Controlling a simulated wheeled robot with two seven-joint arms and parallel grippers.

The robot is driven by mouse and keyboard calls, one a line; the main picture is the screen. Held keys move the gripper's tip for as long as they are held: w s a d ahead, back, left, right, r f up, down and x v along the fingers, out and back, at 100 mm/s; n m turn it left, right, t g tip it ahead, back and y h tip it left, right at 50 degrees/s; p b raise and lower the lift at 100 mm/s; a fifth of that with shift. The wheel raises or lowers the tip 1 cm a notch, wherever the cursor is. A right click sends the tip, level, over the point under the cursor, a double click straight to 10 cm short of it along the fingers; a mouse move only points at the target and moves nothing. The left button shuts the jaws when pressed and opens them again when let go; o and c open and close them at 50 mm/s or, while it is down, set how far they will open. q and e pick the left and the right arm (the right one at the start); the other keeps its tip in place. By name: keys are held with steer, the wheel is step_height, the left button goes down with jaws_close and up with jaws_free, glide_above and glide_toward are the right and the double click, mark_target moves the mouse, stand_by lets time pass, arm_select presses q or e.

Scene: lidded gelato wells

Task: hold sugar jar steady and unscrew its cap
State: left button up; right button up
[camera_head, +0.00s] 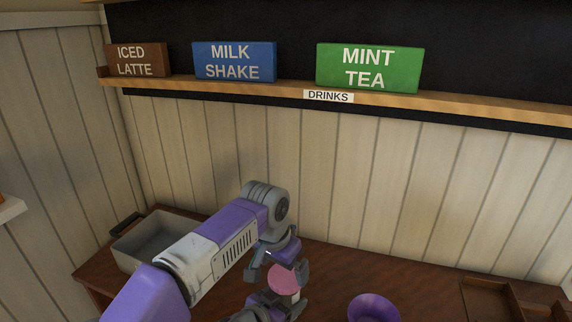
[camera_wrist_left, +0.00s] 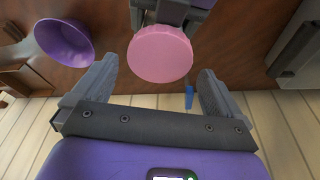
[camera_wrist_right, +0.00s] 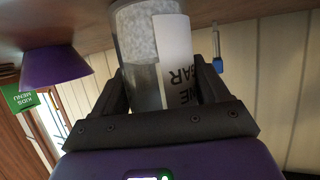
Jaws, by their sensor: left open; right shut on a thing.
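The sugar jar (camera_wrist_right: 142,38) is a clear cylinder of white grains with a white label, part of whose lettering shows in the right wrist view. Its pink cap (camera_wrist_left: 160,53) is on top and also shows in the head view (camera_head: 284,279). My right gripper (camera_wrist_right: 163,72) is shut around the jar's body. My left gripper (camera_wrist_left: 156,85) is open, its fingers apart on either side of the cap and not touching it in the left wrist view. In the head view the left gripper (camera_head: 277,271) is over the cap.
A purple bowl (camera_head: 373,308) stands right of the jar. A grey bin (camera_head: 152,243) is at the counter's back left, and a wooden tray (camera_head: 490,300) is at the right. A blue object (camera_wrist_left: 189,97) hangs near the wall. A shelf with drink signs (camera_head: 369,68) is above.

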mark_target(285, 275)
arm_select(q)
steer(key=shift+x, duration=1.7)
